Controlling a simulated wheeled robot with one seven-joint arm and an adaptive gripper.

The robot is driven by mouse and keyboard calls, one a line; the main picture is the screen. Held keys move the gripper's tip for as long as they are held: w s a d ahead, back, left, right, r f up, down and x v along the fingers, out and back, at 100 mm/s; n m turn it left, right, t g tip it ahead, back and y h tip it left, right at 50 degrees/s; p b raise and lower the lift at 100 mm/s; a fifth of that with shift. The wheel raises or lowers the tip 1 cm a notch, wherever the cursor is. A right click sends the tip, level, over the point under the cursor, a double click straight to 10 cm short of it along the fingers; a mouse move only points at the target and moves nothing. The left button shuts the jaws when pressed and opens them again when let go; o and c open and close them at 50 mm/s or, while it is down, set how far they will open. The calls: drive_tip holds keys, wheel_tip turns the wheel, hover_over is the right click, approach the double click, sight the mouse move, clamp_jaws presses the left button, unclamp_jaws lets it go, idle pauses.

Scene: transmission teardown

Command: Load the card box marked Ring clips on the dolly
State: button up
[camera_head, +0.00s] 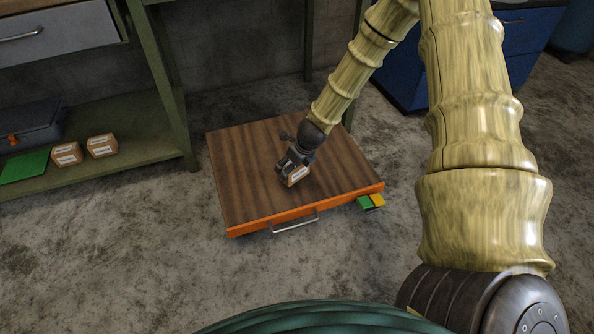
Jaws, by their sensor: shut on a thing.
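The dolly (244,172) is a low platform with a brown wood-grain top, orange edges and a metal handle at its front. My gripper (291,172) is over the right middle of the dolly's top, pointing down. It is shut on a small brown card box (299,177) with a white label. The label is too small to read. I cannot tell whether the box touches the top or is just above it. Two similar card boxes with white labels, one on the left (67,154) and one on the right (102,146), sit on the low shelf at left; their labels are unreadable.
The green-framed bench's lower shelf (130,130) also holds a green mat (24,166) and a dark toolbox (30,124). Green and yellow pieces (370,201) stick out at the dolly's right front. A blue cabinet (400,75) stands behind. The front floor is clear.

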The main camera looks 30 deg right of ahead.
drive_tip(key=shift+w+d+f+b, duration=0.1)
drive_tip(key=shift+w+d+b, duration=0.25)
drive_tip(key=shift+d, duration=0.3)
drive_tip(key=shift+w+d+f+b, duration=0.1)
drive_tip(key=shift+w+d, duration=0.3)
drive_tip(key=shift+d, duration=0.2)
wheel_tip(320, 180, down, 4)
drive_tip(key=b, duration=0.2)
drive_tip(key=shift+r+b, duration=0.25)
drive_tip(key=shift+b, duration=0.15)
drive_tip(key=shift+r, duration=0.1)
drive_tip(key=o, duration=1)
drive_tip(key=shift+c, duration=0.2)
